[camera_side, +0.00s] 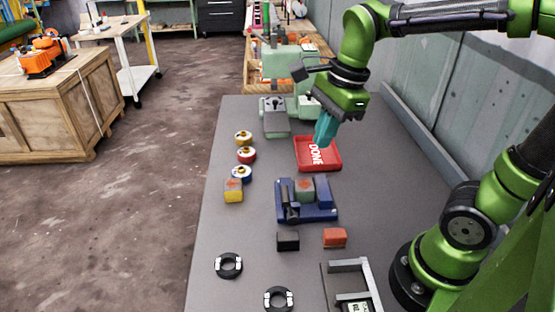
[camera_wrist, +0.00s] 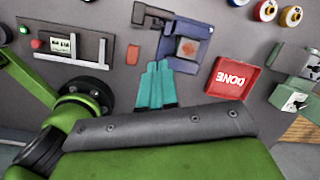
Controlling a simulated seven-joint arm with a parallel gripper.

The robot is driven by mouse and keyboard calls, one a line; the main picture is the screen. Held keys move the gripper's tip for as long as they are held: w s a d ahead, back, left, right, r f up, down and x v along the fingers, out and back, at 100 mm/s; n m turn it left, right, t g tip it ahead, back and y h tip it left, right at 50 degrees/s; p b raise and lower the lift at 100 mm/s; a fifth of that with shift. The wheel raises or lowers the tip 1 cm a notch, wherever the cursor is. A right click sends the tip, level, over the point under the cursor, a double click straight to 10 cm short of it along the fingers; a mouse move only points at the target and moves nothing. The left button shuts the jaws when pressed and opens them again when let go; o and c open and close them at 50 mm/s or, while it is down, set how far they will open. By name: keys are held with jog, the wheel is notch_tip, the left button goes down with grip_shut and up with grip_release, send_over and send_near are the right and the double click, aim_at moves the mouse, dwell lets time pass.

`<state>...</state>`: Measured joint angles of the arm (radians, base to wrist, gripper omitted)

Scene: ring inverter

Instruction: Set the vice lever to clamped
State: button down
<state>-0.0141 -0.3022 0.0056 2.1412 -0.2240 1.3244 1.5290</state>
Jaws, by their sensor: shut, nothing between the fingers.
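The blue vice (camera_side: 322,213) stands mid-table. A grey block with an orange mark (camera_side: 304,189) sits between its jaws; I cannot tell whether the jaws touch it. The vice (camera_wrist: 200,30) and block (camera_wrist: 187,48) also show at the top of the wrist view. A dark lever (camera_side: 288,206) is at the vice's left front side; it shows in the wrist view (camera_wrist: 145,14) at the vice's upper left.
The red DONE tray (camera_side: 331,165) lies behind the vice, with a pale green machine (camera_side: 277,127) beyond. Several coloured round parts (camera_side: 246,155) and a yellow block (camera_side: 233,195) are left. Black (camera_side: 288,241) and orange (camera_side: 334,237) blocks lie in front, near black rings (camera_side: 228,265).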

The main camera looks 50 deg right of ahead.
jog(key=shift+s+r+m, duration=0.15)
jog(key=shift+m, duration=1.05)
jog(key=shift+s+r+m, duration=0.1)
jog(key=shift+m, duration=1.1)
jog(key=shift+f, duration=0.1)
jog(key=shift+w+a+r+x, duration=0.1)
jog(key=shift+w+a+x, duration=0.2)
jog(key=shift+x, duration=1.8)
jog(key=shift+w+a+r+x, duration=0.1)
jog(key=shift+w+a+x, duration=0.25)
jog(key=shift+x, duration=1.8)
jog(key=shift+w+a+r+x, duration=0.15)
jog(key=shift+a+x, duration=0.25)
jog(key=shift+x, duration=1.7)
jog(key=shift+w+a+g, duration=0.2)
jog(key=shift+g, duration=0.2)
